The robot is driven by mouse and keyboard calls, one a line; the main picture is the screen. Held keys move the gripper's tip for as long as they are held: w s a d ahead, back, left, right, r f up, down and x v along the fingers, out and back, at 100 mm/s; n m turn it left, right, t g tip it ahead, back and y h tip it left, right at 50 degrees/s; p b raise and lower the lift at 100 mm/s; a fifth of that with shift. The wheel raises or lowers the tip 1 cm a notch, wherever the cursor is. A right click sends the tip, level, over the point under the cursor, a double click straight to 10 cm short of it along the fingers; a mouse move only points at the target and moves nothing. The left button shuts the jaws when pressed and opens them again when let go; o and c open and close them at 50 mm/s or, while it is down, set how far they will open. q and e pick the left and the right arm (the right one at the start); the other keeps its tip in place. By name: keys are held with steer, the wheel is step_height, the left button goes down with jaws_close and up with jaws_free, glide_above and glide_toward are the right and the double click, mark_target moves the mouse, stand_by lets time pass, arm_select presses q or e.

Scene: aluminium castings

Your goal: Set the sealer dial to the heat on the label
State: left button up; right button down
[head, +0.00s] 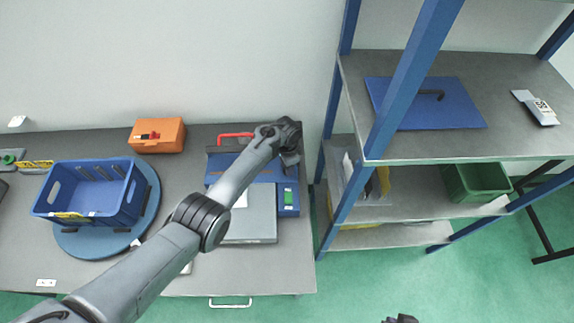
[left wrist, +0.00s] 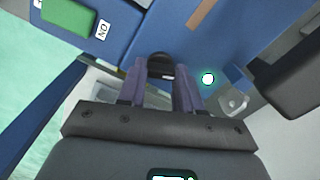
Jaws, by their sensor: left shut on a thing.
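The blue sealer (head: 287,199) stands on the bench, partly covered by my left arm. Its green switch (left wrist: 68,18), marked ON, shows at the upper left of the left wrist view. My left gripper (left wrist: 161,78) is at the sealer's blue face, its two fingers shut on a round black dial (left wrist: 161,60). The dial's pointer and scale cannot be read. A lit lamp (left wrist: 208,78) glows just right of the fingers. In the head view the arm's wrist hides the dial. A dark tip at the bottom edge may be my right gripper (head: 400,319); its jaws cannot be made out.
A blue crate (head: 128,212) stands on a round blue turntable (head: 75,245) at the left. An orange box (head: 157,146) is at the back. A shelf rack with blue posts (head: 410,80) stands close to the right of the bench.

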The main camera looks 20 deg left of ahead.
arm_select(q)
steer(key=o, duration=1)
steer(key=shift+o, duration=0.2)
step_height(320, 180, up, 11)
steer(key=p, duration=0.2)
steer(key=shift+f, duration=0.15)
